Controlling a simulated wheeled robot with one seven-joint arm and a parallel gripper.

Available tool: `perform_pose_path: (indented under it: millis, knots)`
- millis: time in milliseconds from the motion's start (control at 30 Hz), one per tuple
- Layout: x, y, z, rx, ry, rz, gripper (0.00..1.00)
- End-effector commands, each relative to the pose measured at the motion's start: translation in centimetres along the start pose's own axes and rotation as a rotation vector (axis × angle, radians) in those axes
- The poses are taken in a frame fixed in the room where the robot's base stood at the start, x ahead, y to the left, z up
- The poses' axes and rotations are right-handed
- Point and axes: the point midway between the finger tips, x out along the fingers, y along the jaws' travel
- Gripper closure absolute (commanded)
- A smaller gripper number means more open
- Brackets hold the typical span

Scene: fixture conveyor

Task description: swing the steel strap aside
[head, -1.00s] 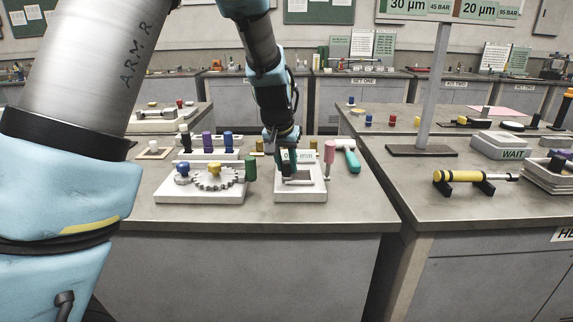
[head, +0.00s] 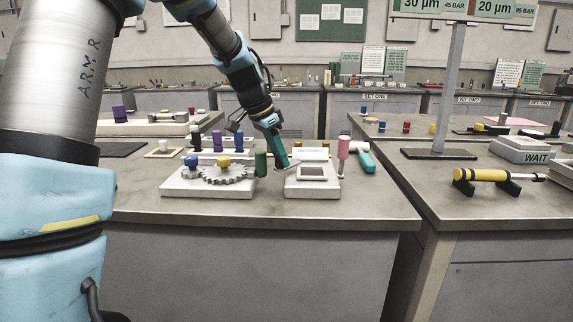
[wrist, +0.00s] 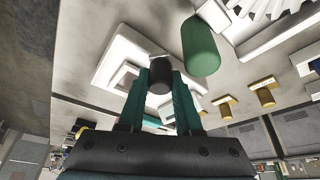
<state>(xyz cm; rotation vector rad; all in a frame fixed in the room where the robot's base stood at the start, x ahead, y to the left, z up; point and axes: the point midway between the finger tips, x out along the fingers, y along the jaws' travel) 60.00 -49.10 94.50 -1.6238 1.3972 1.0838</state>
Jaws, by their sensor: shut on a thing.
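My gripper (head: 283,164) reaches down to the left rear edge of a white fixture block (head: 312,188). In the wrist view its two teal fingers (wrist: 160,82) are shut on a dark, round-topped knob (wrist: 160,73). The steel strap itself is mostly hidden by the fingers; only a thin grey sliver shows at their tips in the head view. The square window (head: 312,172) in the top of the block is uncovered from above. A pink-topped post (head: 343,150) stands upright at the block's right edge.
A green cylinder (head: 260,163) stands close left of my gripper, beside a plate with a toothed gear (head: 222,175); it also shows near the fingers in the wrist view (wrist: 200,47). A teal-handled hammer (head: 366,161) lies to the right. The bench front is clear.

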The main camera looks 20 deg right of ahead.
Motion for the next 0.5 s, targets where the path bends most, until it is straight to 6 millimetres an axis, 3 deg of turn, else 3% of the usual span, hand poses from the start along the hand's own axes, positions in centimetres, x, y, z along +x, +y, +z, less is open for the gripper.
perform_pose_path:
  millis: [500]
  knots:
    - [-0.3, -2.8, 0.2, 0.326, 0.0, 0.135, 1.0]
